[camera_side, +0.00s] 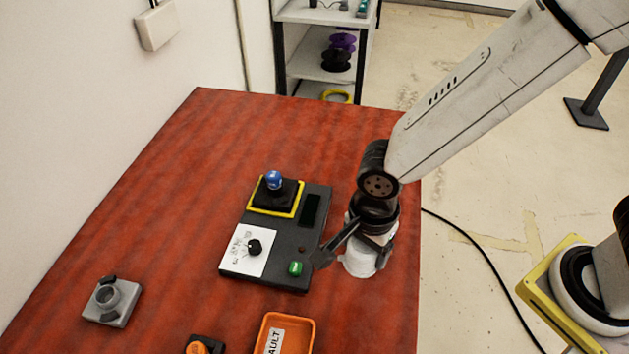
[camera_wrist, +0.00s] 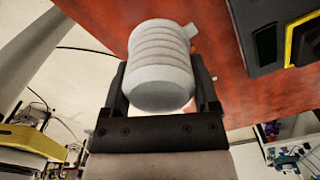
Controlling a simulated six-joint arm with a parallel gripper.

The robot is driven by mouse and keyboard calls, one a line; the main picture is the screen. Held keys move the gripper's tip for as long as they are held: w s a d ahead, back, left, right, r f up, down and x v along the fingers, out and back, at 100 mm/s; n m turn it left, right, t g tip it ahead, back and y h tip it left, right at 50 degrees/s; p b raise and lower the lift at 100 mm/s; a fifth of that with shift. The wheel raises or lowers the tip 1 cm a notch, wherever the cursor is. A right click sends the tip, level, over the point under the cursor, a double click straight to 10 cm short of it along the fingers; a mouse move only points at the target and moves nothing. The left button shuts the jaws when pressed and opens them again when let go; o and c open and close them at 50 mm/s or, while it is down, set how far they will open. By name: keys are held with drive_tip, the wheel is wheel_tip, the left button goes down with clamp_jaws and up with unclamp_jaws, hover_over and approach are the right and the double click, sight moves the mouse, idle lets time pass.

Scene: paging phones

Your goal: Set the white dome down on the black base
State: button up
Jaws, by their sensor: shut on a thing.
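My gripper (camera_side: 352,255) is shut on the white dome (camera_side: 360,264), right of the dark control panel (camera_side: 285,262) in the side view. In the wrist view the dome (camera_wrist: 160,82) is a ribbed white cylinder with a small tab, between the two fingers of my gripper (camera_wrist: 160,95). I cannot tell its height above the table. I cannot tell for sure which thing is the black base. A small black block (camera_side: 212,341) with an orange round top lies at the bottom edge of the side view, partly cut off.
An orange tray (camera_side: 285,320) and a grey fixture (camera_side: 112,300) stand in front. The red table (camera_side: 180,200) is clear on the left.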

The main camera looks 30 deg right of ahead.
drive_tip(key=shift+w, duration=0.15)
wheel_tip(320, 180, up, 3)
drive_tip(key=m, duration=0.1)
hover_over(275, 173)
drive_tip(key=s, duration=0.1)
drive_tip(key=shift+s+a+f, duration=0.1)
drive_tip(key=shift+f, duration=0.05)
drive_tip(key=shift+w, duration=0.6)
drive_tip(key=shift+f, duration=0.15)
drive_tip(key=shift+f, duration=1.05)
drive_tip(key=shift+f, duration=1.95)
idle(2.5)
